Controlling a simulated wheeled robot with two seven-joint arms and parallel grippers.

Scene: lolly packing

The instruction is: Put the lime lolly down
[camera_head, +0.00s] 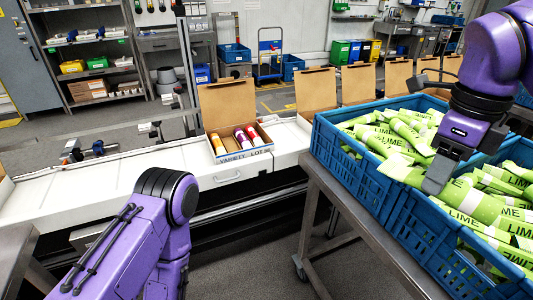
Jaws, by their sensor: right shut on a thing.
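My right gripper (438,178) reaches down from the upper right into the blue crates and is shut on a lime lolly (405,171) in a green wrapper. The finger covers part of this lolly, and it lies low among the others, so I cannot tell whether it touches them. Many more lime lollies (510,177) fill the blue crate (360,187). My left arm comes in at the lower left, but its gripper is out of view.
An open variety box (239,154) on the white conveyor (150,172) holds orange, purple and red lollies, with some free room inside. Several more open cardboard boxes (317,89) stand behind the crate. The crates rest on a metal stand (340,205).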

